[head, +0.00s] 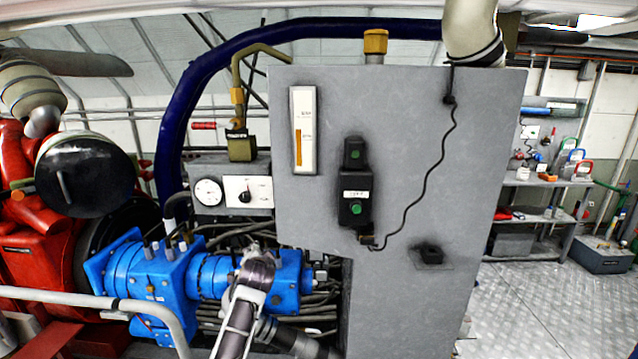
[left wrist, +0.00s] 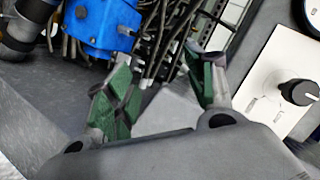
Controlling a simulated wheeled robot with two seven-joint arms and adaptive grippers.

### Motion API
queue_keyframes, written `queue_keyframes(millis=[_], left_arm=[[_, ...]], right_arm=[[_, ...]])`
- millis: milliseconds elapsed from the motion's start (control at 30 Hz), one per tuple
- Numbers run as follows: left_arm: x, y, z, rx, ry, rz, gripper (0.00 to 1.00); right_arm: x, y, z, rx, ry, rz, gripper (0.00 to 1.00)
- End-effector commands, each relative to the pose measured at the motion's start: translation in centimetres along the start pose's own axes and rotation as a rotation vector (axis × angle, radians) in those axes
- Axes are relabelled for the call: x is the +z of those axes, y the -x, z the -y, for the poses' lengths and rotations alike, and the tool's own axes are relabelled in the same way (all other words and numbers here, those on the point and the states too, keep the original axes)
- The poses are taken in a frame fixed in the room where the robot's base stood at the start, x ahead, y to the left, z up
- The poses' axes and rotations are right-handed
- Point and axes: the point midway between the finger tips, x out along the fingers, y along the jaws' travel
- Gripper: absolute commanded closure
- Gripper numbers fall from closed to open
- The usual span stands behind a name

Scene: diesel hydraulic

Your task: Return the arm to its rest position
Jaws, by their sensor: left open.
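My left gripper (left wrist: 152,72) shows in the left wrist view with its two green-padded fingers spread apart. Nothing is between them; dark hoses lie beyond the gap. In the head view a grey and white link of my arm (head: 240,312) rises from the bottom in front of the blue hydraulic unit (head: 150,278); the fingers cannot be made out there. The black rotary knob (head: 245,196) sits on a white plate under the brass fitting. The knob also shows in the left wrist view (left wrist: 298,92), right of the fingers and apart from them. My right gripper is not in view.
A tall grey cabinet (head: 310,222) with a green-button box (head: 356,208) stands right of my arm. A round gauge (head: 208,192) is beside the knob. A metal railing (head: 90,297) crosses the lower left. Open checkered floor (head: 540,300) lies at right, before a shelf (head: 545,182).

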Motion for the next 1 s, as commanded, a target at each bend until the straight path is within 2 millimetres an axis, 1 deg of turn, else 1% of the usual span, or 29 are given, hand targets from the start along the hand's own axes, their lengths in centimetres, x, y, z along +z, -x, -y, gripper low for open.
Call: queue_keyframes(millis=[33,167,200,367,400,467,500,667,700,767,800,967,1000], left_arm=[[1.4,-1.0,-2.2,0.028,0.000,0.012,0.45],[4.5,-2.8,-7.0,0.091,0.012,0.034,0.45],[5.5,-3.3,-8.6,0.110,0.017,0.041,0.45],[9.6,-4.7,-14.5,0.185,0.039,0.072,0.45],[10.7,-5.0,-16.0,0.203,0.044,0.081,0.45],[12.4,-5.2,-18.1,0.229,0.054,0.093,0.45],[13.6,-5.4,-19.7,0.248,0.061,0.104,0.45],[18.2,-5.5,-25.3,0.314,0.091,0.142,0.45],[19.5,-5.4,-26.8,0.332,0.097,0.154,0.45],[21.3,-5.2,-28.8,0.355,0.110,0.170,0.45],[22.5,-5.0,-30.2,0.372,0.119,0.182,0.45],[27.6,-3.9,-35.5,0.431,0.154,0.229,0.45],[28.9,-3.5,-36.8,0.445,0.162,0.242,0.45]], right_arm=[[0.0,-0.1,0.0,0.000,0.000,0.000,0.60],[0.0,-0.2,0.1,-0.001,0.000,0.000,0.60],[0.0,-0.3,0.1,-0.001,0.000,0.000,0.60],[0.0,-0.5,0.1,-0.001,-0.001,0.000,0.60],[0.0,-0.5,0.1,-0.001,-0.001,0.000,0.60],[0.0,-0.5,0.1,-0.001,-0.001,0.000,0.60],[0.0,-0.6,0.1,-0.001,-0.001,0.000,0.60],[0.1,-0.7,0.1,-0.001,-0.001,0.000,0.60],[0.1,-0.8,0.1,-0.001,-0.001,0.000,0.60],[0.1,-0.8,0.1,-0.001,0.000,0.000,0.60],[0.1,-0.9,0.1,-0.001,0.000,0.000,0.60],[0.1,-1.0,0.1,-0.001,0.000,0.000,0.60],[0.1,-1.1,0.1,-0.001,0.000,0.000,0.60]])
